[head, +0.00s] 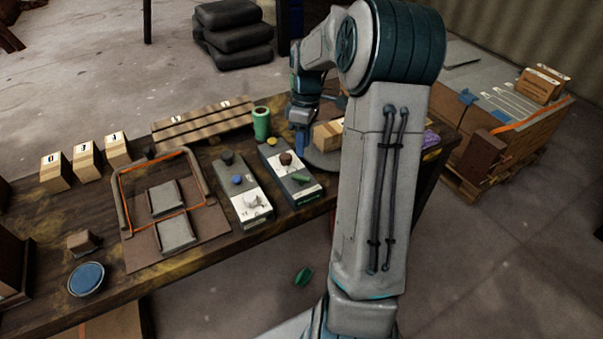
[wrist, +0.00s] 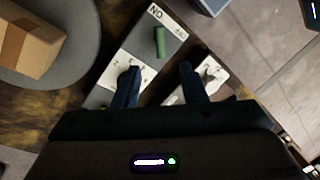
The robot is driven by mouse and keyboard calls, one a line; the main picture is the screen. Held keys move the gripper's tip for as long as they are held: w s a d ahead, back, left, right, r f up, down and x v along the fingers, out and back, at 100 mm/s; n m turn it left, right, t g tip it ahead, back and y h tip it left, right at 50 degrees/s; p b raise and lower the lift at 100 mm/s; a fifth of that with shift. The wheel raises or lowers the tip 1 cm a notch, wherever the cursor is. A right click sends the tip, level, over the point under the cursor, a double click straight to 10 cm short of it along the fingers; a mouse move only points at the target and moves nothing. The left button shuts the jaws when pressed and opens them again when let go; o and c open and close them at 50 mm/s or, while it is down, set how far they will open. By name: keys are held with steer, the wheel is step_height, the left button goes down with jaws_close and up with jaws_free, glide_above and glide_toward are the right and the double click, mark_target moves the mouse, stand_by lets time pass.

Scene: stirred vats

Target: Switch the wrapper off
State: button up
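The wrapper looks to be the grey round turntable (head: 320,160) with a carton (head: 327,134) on it; both also show at the left of the wrist view, turntable (wrist: 88,72) and carton (wrist: 28,38). In the wrist view the box (wrist: 125,55) shows the green lever (wrist: 160,42) near a label reading "NO" from this side. My gripper (head: 300,150) is open and empty above the boxes, its blue fingertips (wrist: 159,68) apart, short of the lever.
A second control box (head: 235,177) has a blue knob (head: 237,180) and white knob (head: 251,200). A green cylinder (head: 261,123) stands behind. Numbered cartons (head: 86,162) and a brown mat (head: 135,250) are to the left. A green object (head: 303,276) shows below the table edge.

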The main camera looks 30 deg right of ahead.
mark_target(301, 181)
steer(key=f, duration=0.3)
steer(key=s+a+f, duration=0.1)
steer(key=f, duration=0.6)
steer(key=shift+s+a, duration=0.15)
steer(key=shift+s, duration=0.1)
jaws_close()
